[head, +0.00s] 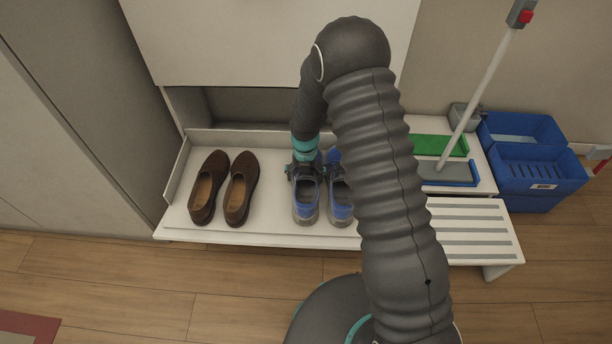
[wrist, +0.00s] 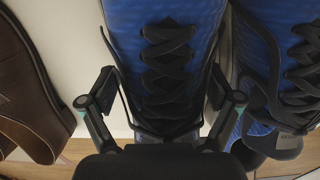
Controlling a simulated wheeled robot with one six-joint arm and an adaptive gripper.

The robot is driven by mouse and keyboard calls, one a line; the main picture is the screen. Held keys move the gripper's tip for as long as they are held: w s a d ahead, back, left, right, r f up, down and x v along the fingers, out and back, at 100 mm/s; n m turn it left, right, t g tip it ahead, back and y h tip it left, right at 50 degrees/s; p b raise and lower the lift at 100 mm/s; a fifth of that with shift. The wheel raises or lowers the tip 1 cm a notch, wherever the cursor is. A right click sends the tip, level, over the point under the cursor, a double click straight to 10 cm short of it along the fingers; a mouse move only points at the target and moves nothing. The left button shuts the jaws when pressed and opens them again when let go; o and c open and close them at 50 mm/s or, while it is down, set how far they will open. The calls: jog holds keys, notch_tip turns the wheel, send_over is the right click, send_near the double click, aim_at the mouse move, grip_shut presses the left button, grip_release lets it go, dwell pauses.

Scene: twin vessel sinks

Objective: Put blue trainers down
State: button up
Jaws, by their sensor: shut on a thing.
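The blue trainers stand side by side on the white shelf (head: 270,221): the left trainer (head: 306,208) and the right trainer (head: 341,207), partly hidden behind my arm. My gripper (head: 304,173) comes down from above onto the left trainer and is shut on it, with a finger on each side. In the wrist view, my gripper (wrist: 160,115) straddles that trainer's black laces, and the left trainer (wrist: 200,50) fills the middle. The right trainer (wrist: 260,60) is close beside it at the right. Whether the held trainer's sole touches the shelf is hard to tell.
Brown loafers (head: 222,188) stand on the shelf to the left, with a gap before the trainers. Green (head: 437,146) and blue trays, a mop (head: 475,100) and blue buckets (head: 538,165) are at the right. A slatted bench (head: 470,232) stands in front of the trays.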

jog(key=o, duration=1.5)
jog(key=shift+c, duration=0.2)
